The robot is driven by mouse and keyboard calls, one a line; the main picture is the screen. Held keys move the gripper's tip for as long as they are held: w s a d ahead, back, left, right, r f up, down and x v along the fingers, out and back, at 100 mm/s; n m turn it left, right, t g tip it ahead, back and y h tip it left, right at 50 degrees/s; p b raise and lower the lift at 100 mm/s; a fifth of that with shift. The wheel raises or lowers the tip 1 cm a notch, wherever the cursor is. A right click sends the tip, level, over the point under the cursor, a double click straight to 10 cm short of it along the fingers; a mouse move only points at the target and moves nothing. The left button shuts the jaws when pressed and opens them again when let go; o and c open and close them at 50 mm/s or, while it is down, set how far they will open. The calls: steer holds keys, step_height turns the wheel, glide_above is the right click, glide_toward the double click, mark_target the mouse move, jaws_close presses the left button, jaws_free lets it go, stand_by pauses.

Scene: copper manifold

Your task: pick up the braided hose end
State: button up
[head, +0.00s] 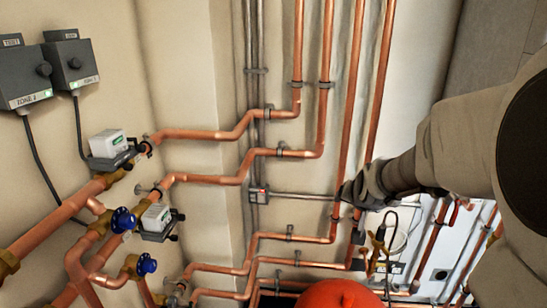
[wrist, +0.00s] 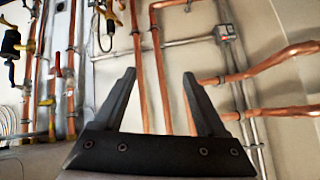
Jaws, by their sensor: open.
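My gripper (head: 348,194) is in front of the vertical copper pipes in the head view. In the wrist view, my gripper (wrist: 158,74) shows two dark fingers spread apart, with nothing between them but pipes and wall behind. I cannot clearly pick out the braided hose end. A brass-coloured fitting (head: 377,254) with a thin dark line looping above it hangs below my gripper in the head view. I cannot tell whether either is the braided hose.
Copper pipes (head: 233,180) run along the wall beside my gripper. Blue-handled valves (head: 123,220) and grey control boxes (head: 70,62) are at left. A red rounded vessel (head: 338,295) stands at bottom centre. A white panel with more pipes is at lower right.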

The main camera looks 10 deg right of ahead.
steer(key=w+d+f+m+t+h+b, duration=0.1)
steer(key=w+d+f+h+b, duration=0.3)
steer(key=d+f, duration=0.45)
steer(key=w+d+f+m+t+h+b, duration=0.1)
steer(key=w+d+f+t, duration=0.1)
steer(key=w+d+f, duration=0.65)
steer(key=n+t+h+b, duration=0.1)
steer(key=t+b, duration=0.1)
steer(key=b, duration=0.1)
glide_toward(380, 237)
step_height(380, 237, up, 6)
steer(key=s, duration=0.2)
step_height(380, 237, down, 7)
steer(key=s+n+t+y+b, duration=0.1)
steer(key=n+t+b, duration=0.1)
steer(key=n, duration=0.1)
steer(key=b+x, duration=0.2)
steer(key=x, duration=0.8)
steer(key=shift+w+d+f, duration=0.15)
steer(key=shift+w+f, duration=0.05)
steer(key=shift+w, duration=0.1)
steer(key=shift+r+b+x, duration=0.2)
steer(key=shift+b+x, duration=0.45)
steer(key=shift+x, duration=0.95)
steer(key=shift+r+b+x, duration=0.25)
steer(key=shift+b+x, duration=0.4)
steer(key=shift+x, duration=1)
jaws_close()
